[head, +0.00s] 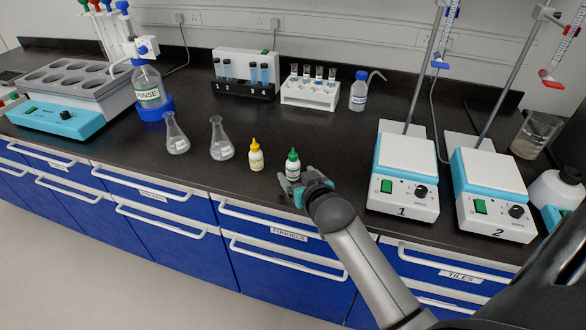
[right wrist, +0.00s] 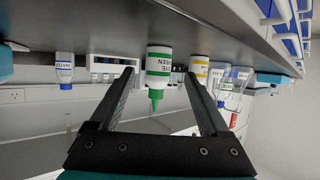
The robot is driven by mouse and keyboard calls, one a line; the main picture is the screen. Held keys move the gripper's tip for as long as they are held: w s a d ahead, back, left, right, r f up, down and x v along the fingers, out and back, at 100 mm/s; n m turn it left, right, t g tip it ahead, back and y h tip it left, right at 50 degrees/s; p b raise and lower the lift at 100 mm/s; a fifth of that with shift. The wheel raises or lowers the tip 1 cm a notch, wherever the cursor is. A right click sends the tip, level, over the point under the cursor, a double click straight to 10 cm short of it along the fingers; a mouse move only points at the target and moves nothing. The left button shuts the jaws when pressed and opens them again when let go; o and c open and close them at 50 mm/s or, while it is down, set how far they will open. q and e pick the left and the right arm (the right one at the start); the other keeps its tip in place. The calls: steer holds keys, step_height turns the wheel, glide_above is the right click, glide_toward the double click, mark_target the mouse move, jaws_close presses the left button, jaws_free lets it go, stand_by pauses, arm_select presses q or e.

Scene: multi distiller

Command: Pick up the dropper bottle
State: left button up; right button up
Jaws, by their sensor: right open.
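Two small white dropper bottles stand upright on the black bench. One has a green cap (head: 293,167), the other, a little to its left, a yellow cap (head: 256,157). My right gripper (head: 298,184) is low at the bench's front side, close to the green-capped bottle. In the right wrist view, which is upside down, the open fingers (right wrist: 159,78) have the green-capped bottle (right wrist: 159,62) in the gap between their tips, with space on both sides. The yellow-capped bottle (right wrist: 198,68) shows partly behind the right-hand finger. My left gripper is not in view.
Two conical flasks (head: 221,142) stand left of the bottles. Hotplate 1 (head: 404,175) and hotplate 2 (head: 493,190) stand to the right. Tube racks (head: 310,94) and a wash bottle (head: 359,92) are behind. The bench between bottles and racks is clear.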

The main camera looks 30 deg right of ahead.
mark_target(295, 169)
steer(key=shift+r+b+x, duration=0.2)
steer(key=shift+b+x, duration=0.65)
steer(key=shift+x, duration=1.75)
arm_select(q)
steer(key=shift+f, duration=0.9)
arm_select(e)
steer(key=shift+d, duration=0.2)
steer(key=c, duration=1.1)
steer(key=shift+r, duration=0.15)
